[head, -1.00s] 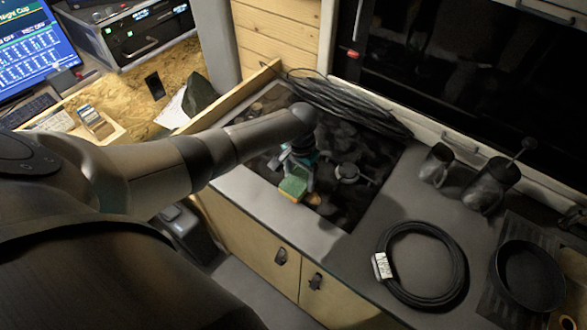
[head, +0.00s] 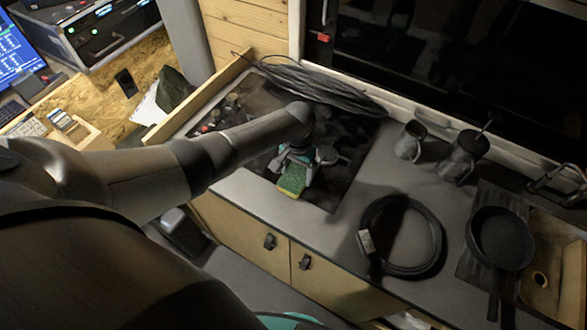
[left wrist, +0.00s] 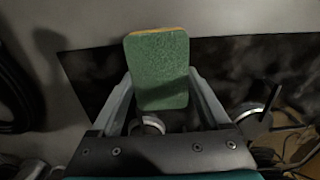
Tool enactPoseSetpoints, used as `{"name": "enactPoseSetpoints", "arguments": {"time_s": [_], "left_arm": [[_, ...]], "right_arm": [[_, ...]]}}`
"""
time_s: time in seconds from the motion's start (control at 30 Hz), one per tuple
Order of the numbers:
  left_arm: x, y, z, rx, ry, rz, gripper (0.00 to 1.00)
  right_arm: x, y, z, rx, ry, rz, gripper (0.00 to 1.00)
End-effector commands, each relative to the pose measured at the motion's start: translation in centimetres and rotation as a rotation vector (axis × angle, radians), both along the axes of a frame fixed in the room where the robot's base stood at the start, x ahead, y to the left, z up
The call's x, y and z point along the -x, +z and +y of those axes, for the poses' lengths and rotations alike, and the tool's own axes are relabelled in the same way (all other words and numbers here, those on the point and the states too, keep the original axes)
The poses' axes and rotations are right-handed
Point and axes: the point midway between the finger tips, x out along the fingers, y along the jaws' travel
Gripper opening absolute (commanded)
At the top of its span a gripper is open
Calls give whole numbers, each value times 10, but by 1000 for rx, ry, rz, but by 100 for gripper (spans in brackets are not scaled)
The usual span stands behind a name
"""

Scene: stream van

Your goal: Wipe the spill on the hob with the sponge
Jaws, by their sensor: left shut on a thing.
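My left gripper (head: 296,168) is shut on a green sponge (head: 291,182) with a thin yellow layer. In the left wrist view the sponge (left wrist: 160,72) sits between the two fingers, its green face toward the camera. In the head view it is over the front edge of the dark hob (head: 328,190); I cannot tell whether it touches. The hob has dark blotches, and I cannot clearly pick out the spill. My left forearm hides part of the hob. A teal part at the bottom edge may be my right gripper; no fingers show.
A bundle of black cable (head: 325,88) lies over the hob's back edge. Right of the hob are a mug (head: 408,143), a dark pot (head: 458,158), a coiled cable (head: 437,240) and a frying pan (head: 500,237).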

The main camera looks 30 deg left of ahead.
Motion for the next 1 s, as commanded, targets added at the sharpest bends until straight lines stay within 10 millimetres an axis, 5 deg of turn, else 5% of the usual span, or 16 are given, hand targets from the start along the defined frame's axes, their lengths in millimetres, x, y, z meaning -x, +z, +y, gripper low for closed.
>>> {"name": "enactPoseSetpoints", "arguments": {"time_s": [0.13, 0.2, 0.53, 1.0], "left_arm": [[2, 2, -25, 21, -12, 2, 19], [2, 2, -30, 23, -12, 0, 0], [0, 3, -31, 23, -18, -8, 0], [-4, 3, 2, 20, -12, -10, 0]], "right_arm": [[0, 6, 0, 0, 0, 0, 50], [0, 8, 0, 0, 0, 0, 50], [0, 11, 0, 0, 0, 0, 50], [0, 11, 0, 0, 0, 0, 50]]}}
